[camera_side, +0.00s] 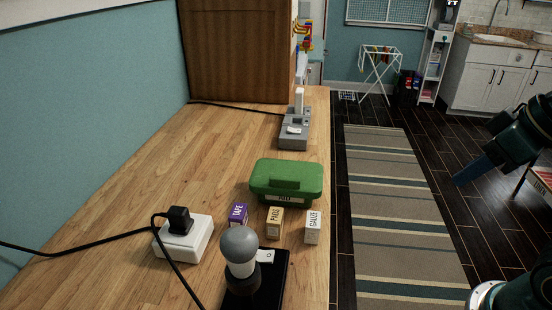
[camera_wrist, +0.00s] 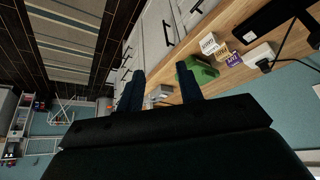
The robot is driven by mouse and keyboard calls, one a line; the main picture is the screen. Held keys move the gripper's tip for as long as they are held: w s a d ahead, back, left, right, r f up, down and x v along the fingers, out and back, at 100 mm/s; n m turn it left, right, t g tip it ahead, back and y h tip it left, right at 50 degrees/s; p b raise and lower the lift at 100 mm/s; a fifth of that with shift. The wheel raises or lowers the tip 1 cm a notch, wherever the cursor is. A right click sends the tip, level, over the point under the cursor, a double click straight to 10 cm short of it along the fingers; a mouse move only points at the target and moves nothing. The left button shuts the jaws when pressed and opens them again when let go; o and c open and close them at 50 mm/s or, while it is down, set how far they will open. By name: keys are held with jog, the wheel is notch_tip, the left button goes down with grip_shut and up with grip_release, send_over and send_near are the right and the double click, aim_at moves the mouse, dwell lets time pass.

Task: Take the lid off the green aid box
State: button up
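The green aid box (camera_side: 287,193) stands on the wooden counter near its right edge, with its green lid (camera_side: 287,176) on top and a raised handle block on the lid. The box also shows in the wrist view (camera_wrist: 203,74), partly hidden behind a finger. My gripper (camera_side: 463,178) is at the right in the side view, over the floor and well away from the box. In the wrist view its two blue fingers (camera_wrist: 160,92) stand wide apart with nothing between them.
Small boxes marked tape (camera_side: 238,214), pads (camera_side: 275,223) and gauze (camera_side: 313,227) stand in front of the aid box. A grey bulb on a black base (camera_side: 262,290), a white plug block (camera_side: 184,240) with cables and a grey device (camera_side: 294,133) are nearby.

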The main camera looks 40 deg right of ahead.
jog(key=shift+o, duration=0.4)
jog(key=w+a+n+g+y, duration=0.1)
jog(key=w+a+n, duration=0.3)
jog(key=w, duration=0.9)
jog(key=w+a+n+g+y, duration=0.1)
jog(key=w+a+n, duration=0.4)
jog(key=w, duration=0.8)
jog(key=shift+a+f+y, duration=0.25)
jog(key=shift+a+y, duration=0.25)
jog(key=shift+y, duration=0.1)
send_over(286, 179)
jog(key=s+d, duration=0.1)
jog(key=d, duration=0.1)
jog(key=shift+s+f, duration=0.2)
jog(key=shift+f, duration=3.75)
jog(key=shift+x, duration=2.6)
